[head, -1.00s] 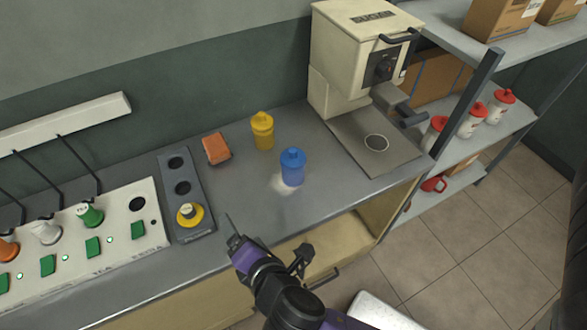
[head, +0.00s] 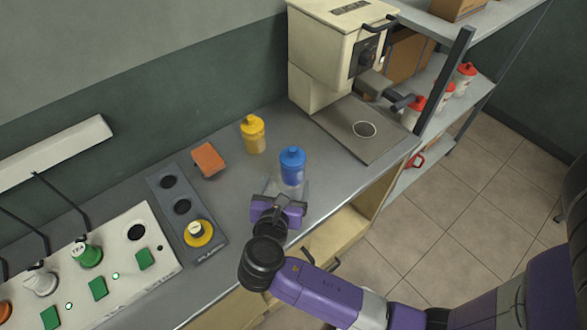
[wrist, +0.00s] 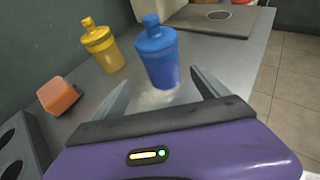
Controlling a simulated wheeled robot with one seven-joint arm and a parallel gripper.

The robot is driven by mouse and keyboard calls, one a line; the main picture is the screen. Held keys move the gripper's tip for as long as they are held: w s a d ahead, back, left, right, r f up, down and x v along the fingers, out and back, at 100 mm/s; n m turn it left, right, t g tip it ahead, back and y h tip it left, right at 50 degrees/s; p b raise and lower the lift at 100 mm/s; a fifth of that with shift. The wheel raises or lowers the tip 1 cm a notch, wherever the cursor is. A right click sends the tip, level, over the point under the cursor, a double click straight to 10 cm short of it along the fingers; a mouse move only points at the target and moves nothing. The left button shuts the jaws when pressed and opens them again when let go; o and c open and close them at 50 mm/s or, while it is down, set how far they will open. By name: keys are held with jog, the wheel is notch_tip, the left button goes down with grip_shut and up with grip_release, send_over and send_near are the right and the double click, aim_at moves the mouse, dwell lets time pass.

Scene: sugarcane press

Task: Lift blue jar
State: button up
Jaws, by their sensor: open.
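The blue jar (head: 292,166) stands upright on the grey counter (head: 225,188), with a blue lid and knob on top. It also shows in the wrist view (wrist: 158,55), ahead of my fingers and roughly between their lines. My gripper (head: 283,188) is just in front of the jar, low over the counter. In the wrist view my gripper (wrist: 163,88) has its two fingers spread apart with nothing held between them. In the head view the fingers are hard to make out against the jar's lower part, so I cannot tell whether they touch it.
A yellow jar (head: 253,134) and an orange block (head: 208,160) stand left of the blue jar. A dark panel with round holes (head: 169,182) lies further left. The cream press machine (head: 335,55) with its base plate (head: 345,143) is behind right. An open drawer (head: 335,233) is below.

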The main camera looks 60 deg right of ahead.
jog(key=shift+s+x, duration=0.2)
jog(key=shift+x, duration=3.75)
jog(key=c, duration=1.8)
